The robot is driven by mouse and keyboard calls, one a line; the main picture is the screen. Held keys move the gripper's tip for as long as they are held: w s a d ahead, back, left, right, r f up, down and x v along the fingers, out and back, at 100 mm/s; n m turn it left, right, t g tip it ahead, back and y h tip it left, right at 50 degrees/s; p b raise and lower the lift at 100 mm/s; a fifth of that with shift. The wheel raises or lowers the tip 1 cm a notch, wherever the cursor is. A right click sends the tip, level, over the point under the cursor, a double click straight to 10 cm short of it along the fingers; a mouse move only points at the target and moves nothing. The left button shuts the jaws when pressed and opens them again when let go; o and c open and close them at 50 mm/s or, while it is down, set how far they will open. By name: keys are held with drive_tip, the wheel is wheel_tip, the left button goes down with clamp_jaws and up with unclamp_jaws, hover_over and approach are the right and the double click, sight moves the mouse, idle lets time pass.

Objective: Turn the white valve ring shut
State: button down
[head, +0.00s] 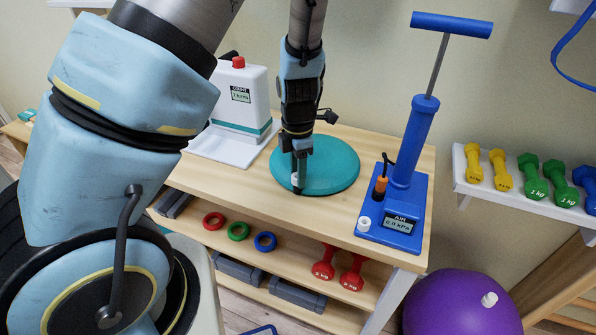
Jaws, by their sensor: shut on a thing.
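A round teal cushion (335,172) lies flat on the wooden bench. A small white valve ring (294,180) shows at its front left edge, mostly hidden by my fingers. My gripper (299,184) points straight down there and is shut on the white valve ring. How far the ring is turned cannot be seen.
Right of the cushion stands a blue hand pump (411,145) with a display reading 0.0 kPa and a white cap (364,224) on its base. A white counter device (239,95) stands behind left. A purple ball (455,305) and a dumbbell shelf (500,200) are at right.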

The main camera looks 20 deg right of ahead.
idle(0.4)
drive_tip(key=shift+c, duration=2.2)
unclamp_jaws()
